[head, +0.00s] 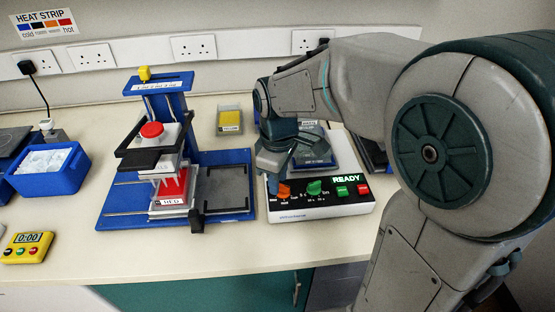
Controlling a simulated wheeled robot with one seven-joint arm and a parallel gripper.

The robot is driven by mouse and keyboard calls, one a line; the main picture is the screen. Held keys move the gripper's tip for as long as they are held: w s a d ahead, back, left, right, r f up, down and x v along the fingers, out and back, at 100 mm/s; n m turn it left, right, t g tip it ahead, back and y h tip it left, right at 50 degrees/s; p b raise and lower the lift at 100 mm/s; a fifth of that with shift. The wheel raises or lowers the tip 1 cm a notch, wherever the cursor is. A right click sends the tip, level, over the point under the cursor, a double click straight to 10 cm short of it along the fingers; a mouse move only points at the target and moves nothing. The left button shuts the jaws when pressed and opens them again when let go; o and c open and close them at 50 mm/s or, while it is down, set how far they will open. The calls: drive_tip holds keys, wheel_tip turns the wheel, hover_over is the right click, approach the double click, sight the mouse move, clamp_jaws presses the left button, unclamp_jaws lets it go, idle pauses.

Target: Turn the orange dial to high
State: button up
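The orange dial (285,190) is at the left end of the black front panel of a white bench device (320,210). Small labels sit under the dial, too small to read for its setting. My gripper (273,182) points down at the dial, with its fingers just above and beside the dial's left side. I cannot tell whether they touch it or how far apart they are. The fingers and wrist hide part of the device's top left.
On the same panel are a green dial (314,187), a green button (341,191), a red button (363,189) and a display reading READY (347,179). A blue pipetting stand (228,158) is close on the left. A blue ice box (70,180) and yellow timer (26,248) are farther left.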

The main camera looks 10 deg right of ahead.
wheel_tip(320, 180, up, 13)
drive_tip(key=shift+r, duration=0.15)
idle(0.5)
drive_tip(key=s+d+f+m+t, duration=0.3)
drive_tip(key=s+d+f+m, duration=0.6)
drive_tip(key=m, duration=0.3)
drive_tip(key=shift+s+d+f, duration=0.3)
drive_tip(key=shift+s+f, duration=0.25)
drive_tip(key=shift+s, duration=0.35)
